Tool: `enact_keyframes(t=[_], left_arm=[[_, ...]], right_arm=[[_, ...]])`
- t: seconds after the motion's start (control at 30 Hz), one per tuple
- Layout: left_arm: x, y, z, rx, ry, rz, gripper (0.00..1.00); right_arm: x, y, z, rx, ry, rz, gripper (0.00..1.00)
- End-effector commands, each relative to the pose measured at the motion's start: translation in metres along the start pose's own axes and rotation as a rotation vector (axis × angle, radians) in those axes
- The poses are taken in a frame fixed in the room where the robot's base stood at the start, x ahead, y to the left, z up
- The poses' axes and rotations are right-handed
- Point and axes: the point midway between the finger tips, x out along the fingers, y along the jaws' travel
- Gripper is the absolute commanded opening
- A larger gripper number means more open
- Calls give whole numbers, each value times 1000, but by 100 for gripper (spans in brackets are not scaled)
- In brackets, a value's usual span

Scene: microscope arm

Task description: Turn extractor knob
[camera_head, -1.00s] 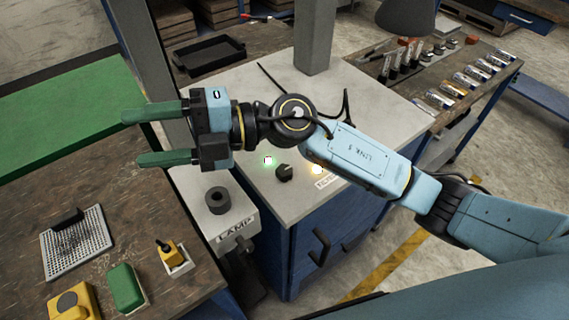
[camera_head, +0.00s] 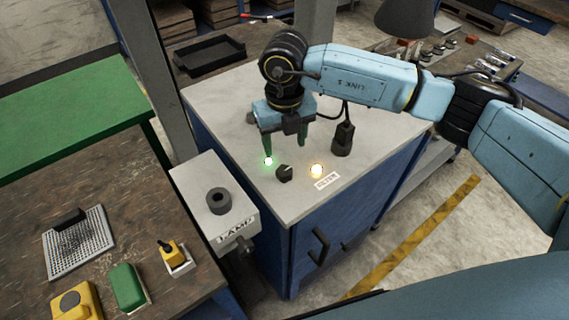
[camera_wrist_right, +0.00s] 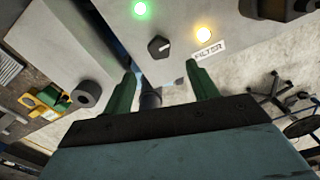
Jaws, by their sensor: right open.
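The black extractor knob (camera_head: 284,173) sits on the pale top of a blue cabinet (camera_head: 330,195), between a lit green lamp (camera_head: 268,161) and a lit amber lamp (camera_head: 317,170). A FILTER label (camera_head: 326,181) lies beside the amber lamp. My right gripper (camera_head: 285,148) points down over the cabinet top with its green fingers apart and empty. In the head view it shows just behind the knob. The right wrist view shows the knob (camera_wrist_right: 159,47) with its pale pointer mark, beyond and between the fingertips (camera_wrist_right: 161,70), not touched. My left gripper is out of view.
A grey LAMP box (camera_head: 212,210) with a black round knob (camera_head: 218,200) stands left of the cabinet. A dark spout-like part (camera_head: 343,138) stands right of my gripper. A black tray (camera_head: 209,55) lies behind. The cabinet top around the knob is clear.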

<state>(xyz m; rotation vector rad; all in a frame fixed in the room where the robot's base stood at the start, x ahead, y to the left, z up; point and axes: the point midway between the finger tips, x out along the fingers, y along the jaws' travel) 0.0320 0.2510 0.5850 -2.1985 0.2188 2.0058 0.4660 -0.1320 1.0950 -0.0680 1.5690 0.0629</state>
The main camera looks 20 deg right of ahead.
Motion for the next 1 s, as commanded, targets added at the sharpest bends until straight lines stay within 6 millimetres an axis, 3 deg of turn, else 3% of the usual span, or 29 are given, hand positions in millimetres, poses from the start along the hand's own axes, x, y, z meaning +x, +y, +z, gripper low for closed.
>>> enact_keyframes(t=[0.2,0.43,0.87,1.0], left_arm=[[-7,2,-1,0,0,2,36],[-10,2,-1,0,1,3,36],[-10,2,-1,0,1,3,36],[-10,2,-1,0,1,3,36]], right_arm=[[47,1,-2,-1,5,2,59],[80,1,-1,-2,3,2,59],[90,1,-1,-4,1,3,59],[90,1,-1,-4,1,4,40]])
